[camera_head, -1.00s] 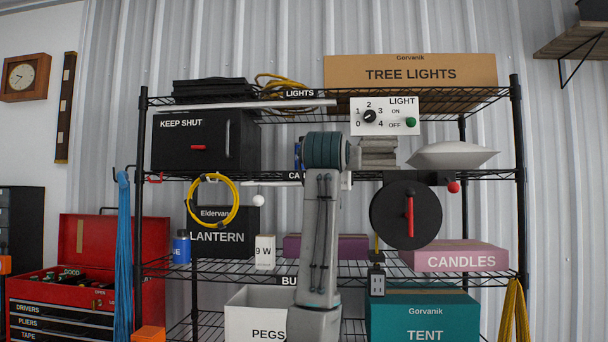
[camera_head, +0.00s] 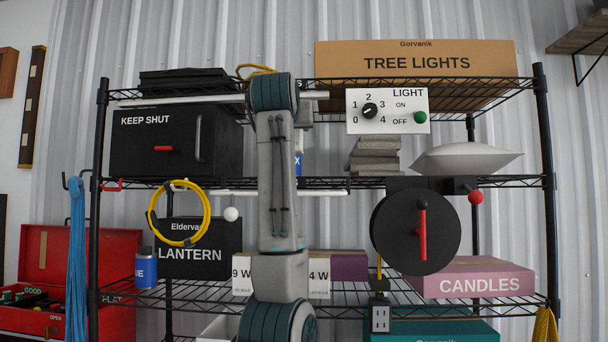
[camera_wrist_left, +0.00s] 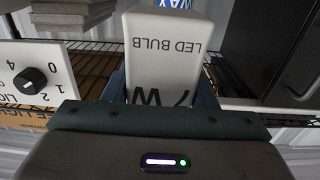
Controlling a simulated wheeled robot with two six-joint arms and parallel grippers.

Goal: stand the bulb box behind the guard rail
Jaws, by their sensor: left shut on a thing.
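My left gripper (camera_wrist_left: 163,92) is shut on the bulb box (camera_wrist_left: 165,50), a white box lettered LED BULB and 7 W, which appears inverted in the left wrist view. In the head view my left arm rises through the middle and hides the box and the fingertips. A long white rail (camera_head: 180,100) runs along the front of the upper shelf. A lower white rail (camera_head: 323,193) runs along the front of the shelf below, partly hidden by my arm. I cannot tell which is the guard rail. My right gripper is not in view.
A black KEEP SHUT cabinet (camera_head: 140,150) is left of my arm. A blue wax box (camera_head: 298,165) shows behind it. Grey slabs (camera_head: 372,155), a white cushion (camera_head: 465,158) and the light panel (camera_head: 358,122) are to the right. Other bulb boxes (camera_head: 319,275) stand lower down.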

